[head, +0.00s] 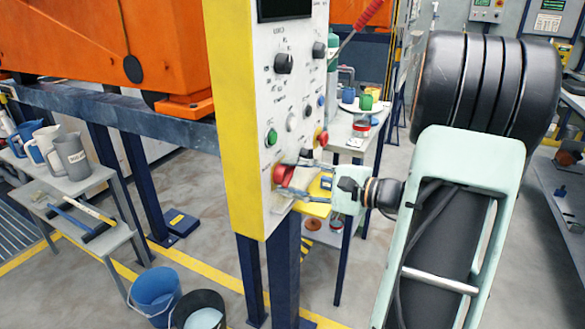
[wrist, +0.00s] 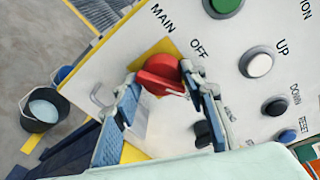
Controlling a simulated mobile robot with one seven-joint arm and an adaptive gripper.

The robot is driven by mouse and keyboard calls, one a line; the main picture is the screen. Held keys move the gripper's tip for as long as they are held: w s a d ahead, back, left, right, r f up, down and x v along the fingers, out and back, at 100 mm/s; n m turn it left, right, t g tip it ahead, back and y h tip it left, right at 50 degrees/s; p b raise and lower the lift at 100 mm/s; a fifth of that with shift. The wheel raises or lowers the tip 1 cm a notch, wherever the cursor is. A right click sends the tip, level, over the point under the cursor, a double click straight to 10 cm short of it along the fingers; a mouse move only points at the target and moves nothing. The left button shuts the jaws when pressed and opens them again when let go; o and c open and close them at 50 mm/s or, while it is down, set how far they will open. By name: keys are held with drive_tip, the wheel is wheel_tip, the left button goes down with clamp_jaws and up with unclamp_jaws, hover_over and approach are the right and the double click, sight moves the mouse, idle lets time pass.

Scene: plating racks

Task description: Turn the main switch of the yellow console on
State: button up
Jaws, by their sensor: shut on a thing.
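The yellow console (head: 232,110) has a white front panel with knobs and buttons. Its red main switch (head: 284,175) is low on the panel, and in the wrist view it is a red rotary knob (wrist: 158,72) on a yellow plate, near the printed words MAIN and OFF. My gripper (head: 292,176) reaches the panel from the right. In the wrist view its two fingers (wrist: 160,88) are closed on opposite sides of the red knob. The fingers hide parts of the knob's edge and plate, and I cannot tell its exact setting.
A green button (head: 271,137), a white button (head: 291,122) and a red button (head: 322,138) sit near the switch. A black knob (wrist: 203,133) is close to the right finger. Buckets (head: 155,292) stand on the floor at left. A small side table (head: 345,135) stands behind the console.

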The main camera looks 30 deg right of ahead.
drive_tip(key=m+p, duration=0.1)
drive_tip(key=p, duration=0.1)
drive_tip(key=r+m+p, duration=0.1)
drive_tip(key=m, duration=0.1)
drive_tip(key=shift+w+d+r+m+y+p, duration=0.1)
drive_tip(key=shift+w+r+m+y+p, duration=0.1)
drive_tip(key=shift+m+y+p, duration=0.15)
drive_tip(key=shift+c, duration=0.3)
drive_tip(key=shift+o, duration=0.3)
drive_tip(key=shift+d+f+m+g+p, duration=0.1)
drive_tip(key=shift+f+m+g+p, duration=0.25)
drive_tip(key=shift+m+p, duration=0.6)
drive_tip(key=o, duration=1)
drive_tip(key=shift+o, duration=0.2)
drive_tip(key=shift+f, duration=0.1)
drive_tip(key=shift+s, duration=0.1)
drive_tip(key=v, duration=1.2)
